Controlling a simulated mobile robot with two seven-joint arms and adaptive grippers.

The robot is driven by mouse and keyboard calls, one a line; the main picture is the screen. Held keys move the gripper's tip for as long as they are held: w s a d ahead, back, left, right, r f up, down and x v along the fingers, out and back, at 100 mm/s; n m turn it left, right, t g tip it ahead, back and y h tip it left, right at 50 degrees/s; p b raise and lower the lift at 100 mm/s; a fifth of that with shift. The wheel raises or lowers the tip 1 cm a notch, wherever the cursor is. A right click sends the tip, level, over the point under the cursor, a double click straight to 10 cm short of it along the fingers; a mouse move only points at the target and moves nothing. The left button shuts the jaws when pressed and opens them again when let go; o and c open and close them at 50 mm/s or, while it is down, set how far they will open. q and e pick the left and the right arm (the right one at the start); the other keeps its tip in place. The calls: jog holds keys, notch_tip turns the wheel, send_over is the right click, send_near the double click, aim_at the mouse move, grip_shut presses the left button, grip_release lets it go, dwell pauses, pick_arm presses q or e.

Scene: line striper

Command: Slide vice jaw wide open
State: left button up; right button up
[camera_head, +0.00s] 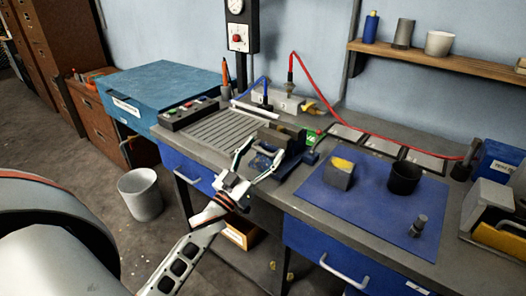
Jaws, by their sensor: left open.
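A blue and dark grey vice (288,142) stands on the workbench, at the right end of a slotted grey plate. My left gripper (261,161) reaches up from the lower left to the near side of the vice. Its two fingers are spread apart, with a blue part of the vice showing between them. I cannot tell whether the fingers touch it. The gripper hides part of the vice, and the gap between the jaws is too small to judge. My right gripper does not show.
A blue mat (375,215) to the right holds a block with a yellow top (340,173), a black cup (404,178) and a small metal part (418,226). A control strip (188,113) lies left of the slotted plate (225,133). A bin (140,194) stands on the floor.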

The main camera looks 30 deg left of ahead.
pick_arm(q)
jog(key=c, duration=1.3)
jog(key=shift+s+p, duration=0.35)
jog(key=shift+s, duration=0.1)
jog(key=s, duration=0.1)
jog(key=s+p, duration=0.1)
jog(key=s, duration=0.1)
jog(key=s+p, duration=0.1)
jog(key=s, duration=0.1)
jog(key=shift+s+a, duration=0.2)
jog(key=shift+a, duration=0.05)
jog(key=shift+o, duration=0.2)
jog(key=shift+s, duration=0.15)
jog(key=shift+f, duration=0.1)
